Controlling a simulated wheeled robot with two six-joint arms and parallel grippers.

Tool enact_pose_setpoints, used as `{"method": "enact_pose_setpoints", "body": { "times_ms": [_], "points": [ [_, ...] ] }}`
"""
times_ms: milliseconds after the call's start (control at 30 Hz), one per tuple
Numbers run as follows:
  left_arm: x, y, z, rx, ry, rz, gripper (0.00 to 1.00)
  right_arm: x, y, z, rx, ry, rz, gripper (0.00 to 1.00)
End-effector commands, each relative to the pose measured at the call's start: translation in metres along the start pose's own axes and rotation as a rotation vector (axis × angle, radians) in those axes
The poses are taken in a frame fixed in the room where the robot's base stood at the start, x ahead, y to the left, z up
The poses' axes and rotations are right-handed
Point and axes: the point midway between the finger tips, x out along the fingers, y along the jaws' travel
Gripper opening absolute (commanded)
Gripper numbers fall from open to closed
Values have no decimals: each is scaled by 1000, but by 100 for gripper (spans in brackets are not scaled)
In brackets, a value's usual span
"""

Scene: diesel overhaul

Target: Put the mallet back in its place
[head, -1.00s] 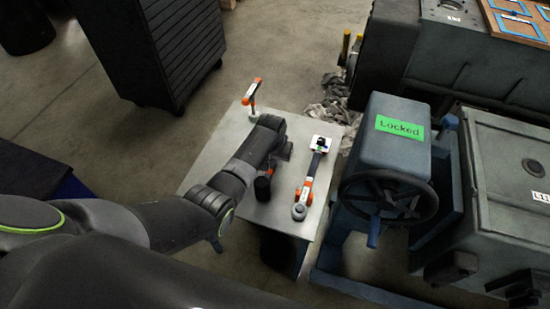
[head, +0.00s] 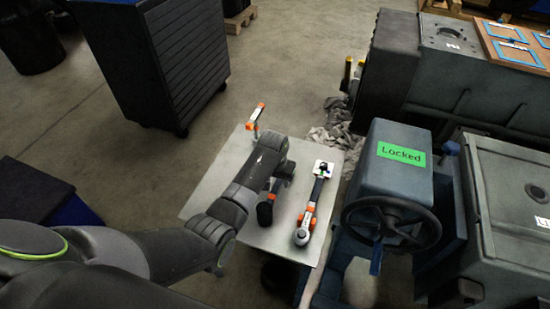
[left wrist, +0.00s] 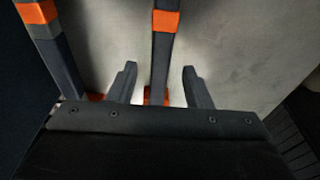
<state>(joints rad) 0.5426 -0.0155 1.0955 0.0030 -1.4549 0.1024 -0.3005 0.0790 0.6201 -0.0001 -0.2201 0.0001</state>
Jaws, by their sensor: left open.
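A mallet (head: 265,214) with a black head and orange on it lies on the pale table, partly hidden behind my left arm. My left gripper (head: 281,173) is over the table beside it, pointing down. In the left wrist view, a dark handle with orange bands (left wrist: 161,50), which looks like the mallet's, runs between the two open fingers (left wrist: 159,86). The fingers stand apart from it on both sides. I cannot tell the height gap. The mallet's place is not clear to me. My right gripper is not in view.
A grey and orange wrench-like tool (head: 311,205) lies just right of the mallet on the table (head: 225,180). An orange-topped upright piece (head: 255,117) stands at the table's far edge. A blue-grey machine with a handwheel (head: 391,222) and a "Locked" sign is close on the right.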

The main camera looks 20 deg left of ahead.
Motion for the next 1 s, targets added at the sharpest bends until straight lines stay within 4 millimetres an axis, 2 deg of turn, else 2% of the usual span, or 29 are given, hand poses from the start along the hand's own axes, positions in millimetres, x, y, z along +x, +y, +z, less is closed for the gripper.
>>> {"method": "enact_pose_setpoints", "body": {
  "times_ms": [33, 400, 600, 800, 1000],
  "points": [
    [-12, 0, -1, 0, 4, 1, 45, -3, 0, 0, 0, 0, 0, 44],
    [-86, 0, -1, 0, 6, 1, 45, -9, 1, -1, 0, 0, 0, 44],
    [-120, 0, -1, 0, 5, 0, 45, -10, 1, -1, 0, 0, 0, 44],
    [-134, 0, 0, 0, 2, 0, 45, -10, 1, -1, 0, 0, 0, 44],
    [-130, -4, 8, -6, 2, 0, 45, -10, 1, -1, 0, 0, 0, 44]
  ]
}}
